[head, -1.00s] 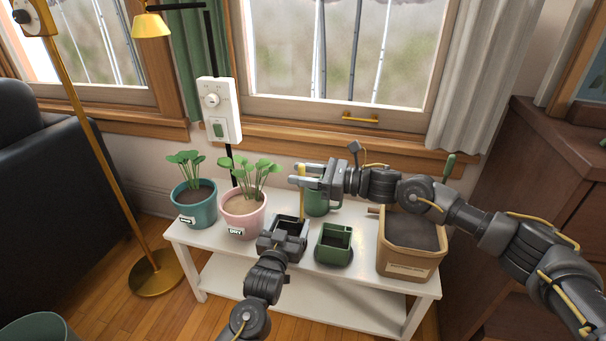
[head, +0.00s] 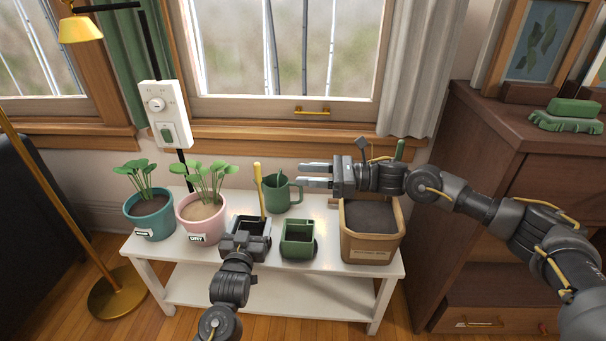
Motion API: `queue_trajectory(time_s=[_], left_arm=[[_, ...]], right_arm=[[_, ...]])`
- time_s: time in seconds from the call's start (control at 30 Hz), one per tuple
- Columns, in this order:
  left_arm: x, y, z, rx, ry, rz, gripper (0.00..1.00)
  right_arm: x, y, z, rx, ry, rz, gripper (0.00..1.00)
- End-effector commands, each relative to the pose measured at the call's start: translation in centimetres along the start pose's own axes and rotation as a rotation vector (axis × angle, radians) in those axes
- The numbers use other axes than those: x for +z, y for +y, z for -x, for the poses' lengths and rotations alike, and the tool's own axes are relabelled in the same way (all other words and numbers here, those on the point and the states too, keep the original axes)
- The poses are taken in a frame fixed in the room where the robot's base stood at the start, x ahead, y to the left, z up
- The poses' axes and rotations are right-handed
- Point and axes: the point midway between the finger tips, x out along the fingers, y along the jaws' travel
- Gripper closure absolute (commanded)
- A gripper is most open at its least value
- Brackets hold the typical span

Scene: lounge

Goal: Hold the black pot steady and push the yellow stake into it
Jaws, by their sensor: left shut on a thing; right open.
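The black pot (head: 249,222) stands on the white table, and my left gripper (head: 245,240) is shut on its near side. The yellow stake (head: 259,188) stands nearly upright, its top leaning slightly left. Its lower end goes down inside the back of the black pot; how deep it sits in the soil is hidden. My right gripper (head: 316,176) is open and empty, to the right of the stake and apart from it, its fingers pointing left above the table.
A brown cabinet (head: 470,165) stands at right.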

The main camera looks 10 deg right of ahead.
Motion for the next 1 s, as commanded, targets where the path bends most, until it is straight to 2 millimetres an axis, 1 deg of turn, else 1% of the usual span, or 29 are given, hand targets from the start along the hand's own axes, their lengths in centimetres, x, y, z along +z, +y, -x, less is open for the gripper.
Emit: queue_trajectory(time_s=[0.27,0.3,0.47,0.5,0.77,0.87,1.0], left_arm=[[0.0,0.0,0.0,0.000,0.000,0.000,0.48],[0.0,0.0,0.0,0.000,0.000,0.000,0.23],[0.0,0.0,0.0,0.000,0.000,0.000,0.02],[0.0,0.0,0.0,0.000,0.000,0.000,0.00],[0.0,0.0,0.3,0.000,0.000,0.000,0.00],[0.1,0.0,1.4,0.000,0.000,0.001,0.00],[0.1,0.0,4.1,0.000,-0.001,0.001,0.00]], right_arm=[[0.0,0.0,-0.1,0.000,0.000,0.000,0.60],[0.0,0.0,-0.1,0.000,0.000,0.000,0.60],[0.0,0.0,-0.1,0.000,0.000,0.000,0.60],[0.0,0.0,-0.1,0.000,0.000,0.000,0.60],[0.0,0.0,-0.1,0.000,0.000,0.000,0.60],[0.0,0.0,-0.1,0.000,0.000,0.000,0.60],[0.0,0.0,-0.1,0.000,0.000,0.000,0.60]])
